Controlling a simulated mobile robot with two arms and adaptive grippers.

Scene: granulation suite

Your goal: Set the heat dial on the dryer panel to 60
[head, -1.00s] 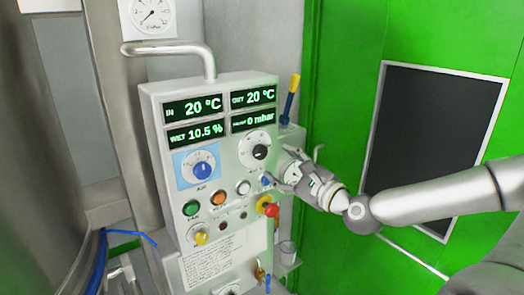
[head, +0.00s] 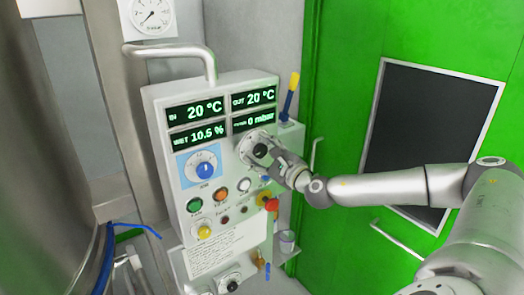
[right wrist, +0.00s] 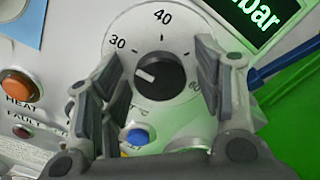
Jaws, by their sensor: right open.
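The dryer panel (head: 175,105) stands left of centre in the head view. Its heat dial is a black knob on a white round plate. The knob's white pointer is turned to the left, a little below the 30. My right gripper (head: 268,158) is at the dial in the head view. It is open, with one finger on each side of the knob; whether they touch it is unclear. My left gripper is not in view.
A blue knob (head: 205,171) sits left of the dial. Below are a green button (head: 194,205), an orange button (head: 221,195) and a red knob (head: 272,204). A bent metal pipe (head: 205,55) rises above the panel. A green door (head: 340,80) is at the right.

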